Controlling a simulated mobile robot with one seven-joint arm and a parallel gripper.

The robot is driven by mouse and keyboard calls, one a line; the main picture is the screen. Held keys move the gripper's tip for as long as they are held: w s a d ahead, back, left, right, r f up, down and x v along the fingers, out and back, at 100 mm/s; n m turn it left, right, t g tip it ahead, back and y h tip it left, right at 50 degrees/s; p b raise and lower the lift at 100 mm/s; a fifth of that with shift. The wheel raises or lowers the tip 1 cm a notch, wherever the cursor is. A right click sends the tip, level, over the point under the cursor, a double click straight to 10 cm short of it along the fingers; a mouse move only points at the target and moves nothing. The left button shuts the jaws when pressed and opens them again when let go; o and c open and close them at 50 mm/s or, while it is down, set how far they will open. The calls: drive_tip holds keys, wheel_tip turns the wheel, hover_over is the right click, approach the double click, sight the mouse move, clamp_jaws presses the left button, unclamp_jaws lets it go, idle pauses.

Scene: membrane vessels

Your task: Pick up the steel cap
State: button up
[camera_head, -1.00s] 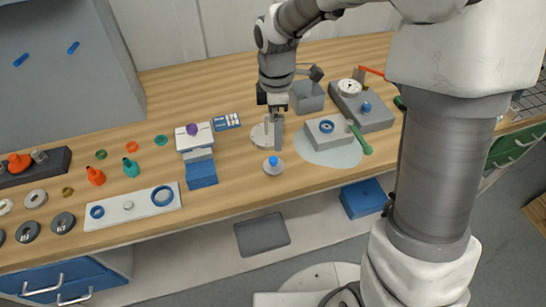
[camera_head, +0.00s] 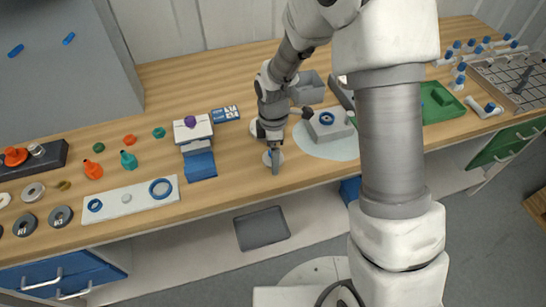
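A small round pale-grey cap with a blue knob (camera_head: 268,155) stands near the front edge of the wooden bench; I take it for the steel cap, though its metal is hard to judge. My gripper (camera_head: 272,158) points down right over it. One grey finger shows in front of the knob and hides part of it. The other finger is not clear, so I cannot tell whether the fingers touch the knob or how wide they stand.
A blue stepped block (camera_head: 200,165) stands left of my gripper. A grey block with a blue ring (camera_head: 327,122) sits to the right on a pale round mat. A grey open bin (camera_head: 307,88) is behind. A white plate with blue rings (camera_head: 138,199) lies at the front left.

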drive_tip(key=c, duration=1.5)
